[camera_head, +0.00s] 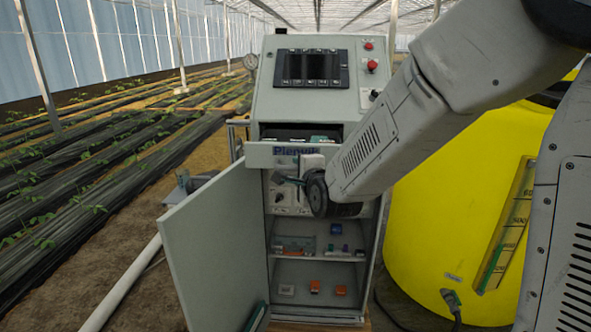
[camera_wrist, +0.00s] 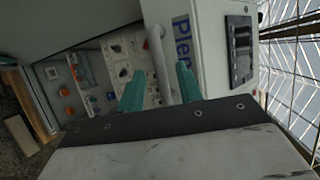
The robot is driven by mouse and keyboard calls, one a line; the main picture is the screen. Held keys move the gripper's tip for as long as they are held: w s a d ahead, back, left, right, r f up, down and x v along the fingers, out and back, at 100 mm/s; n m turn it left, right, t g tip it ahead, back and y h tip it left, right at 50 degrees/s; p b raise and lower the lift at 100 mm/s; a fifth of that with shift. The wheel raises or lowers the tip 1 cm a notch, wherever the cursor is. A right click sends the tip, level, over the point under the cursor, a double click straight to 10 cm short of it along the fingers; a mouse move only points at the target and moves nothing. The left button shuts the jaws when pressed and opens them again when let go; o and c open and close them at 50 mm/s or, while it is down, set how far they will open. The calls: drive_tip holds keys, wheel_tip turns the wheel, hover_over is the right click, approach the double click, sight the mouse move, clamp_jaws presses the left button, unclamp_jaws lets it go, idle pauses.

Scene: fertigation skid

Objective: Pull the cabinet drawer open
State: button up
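The grey cabinet (camera_head: 355,90) stands ahead with its drawer (camera_head: 258,155) below the sloped control panel. The drawer stands partly out; its dark inside and some green items show above its front, which bears a "Plenvik" label. My gripper (camera_head: 288,181) is in front of the drawer, partly hidden by my wrist in the head view. In the wrist view my gripper (camera_wrist: 159,70) has its two teal fingers apart, on either side of the pale bar handle (camera_wrist: 156,45). Gaps show between fingers and bar, and I see no clear contact.
The cabinet door (camera_head: 215,245) hangs open at the left below the drawer. Shelves inside hold several small parts, including an orange one (camera_head: 314,286). A yellow tank (camera_head: 425,230) stands close on the right. A white pipe (camera_head: 125,285) runs along the left floor.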

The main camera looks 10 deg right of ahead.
drive_tip(key=v, duration=0.4)
drive_tip(key=s+d+f+n+g, duration=0.1)
drive_tip(key=s+f+n+g, duration=0.9)
drive_tip(key=s, duration=0.3)
drive_tip(key=s+d+r+n+g, duration=0.2)
drive_tip(key=s+d+r+n, duration=0.2)
drive_tip(key=s, duration=0.7)
drive_tip(key=s+d+r+n+g+h, duration=0.1)
drive_tip(key=s+d+r+n, duration=0.3)
drive_tip(key=s, duration=0.7)
drive_tip(key=shift+s+r+g, duration=0.25)
drive_tip(key=shift+r+g, duration=0.45)
drive_tip(key=shift+r, duration=0.3)
